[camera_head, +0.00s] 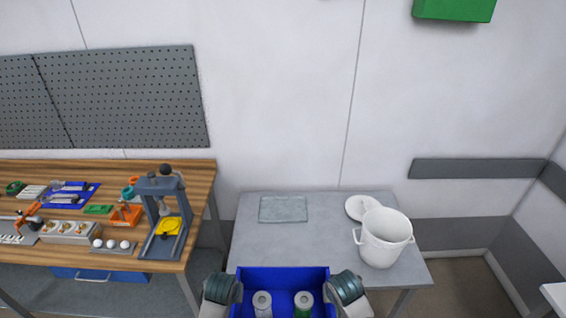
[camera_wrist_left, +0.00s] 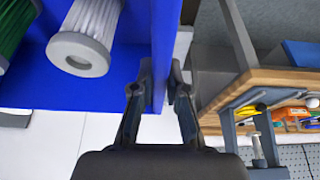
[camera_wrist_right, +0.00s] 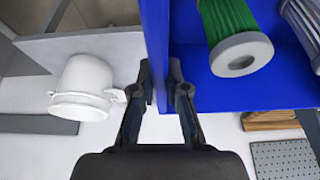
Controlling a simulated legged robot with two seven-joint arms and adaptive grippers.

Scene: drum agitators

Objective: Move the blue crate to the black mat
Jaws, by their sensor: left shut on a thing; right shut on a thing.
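The blue crate (camera_head: 283,274) is at the bottom centre of the head view, its lower part cut off by the frame. It holds a grey-white cylinder (camera_head: 262,302) and a green cylinder (camera_head: 303,302) with a pale end. My left gripper (camera_wrist_left: 160,88) is shut on the crate's left side wall. My right gripper (camera_wrist_right: 163,82) is shut on its right side wall. The crate is in front of the grey table (camera_head: 320,240). A flat grey-green rectangle (camera_head: 283,209) lies at the back left of that table; I see no clearly black mat.
A white bucket (camera_head: 384,240) stands on the table's right, with a round white lid (camera_head: 361,206) behind it. A wooden workbench (camera_head: 190,180) with a grey press (camera_head: 163,215) and several tools stands at left. The table's middle is clear.

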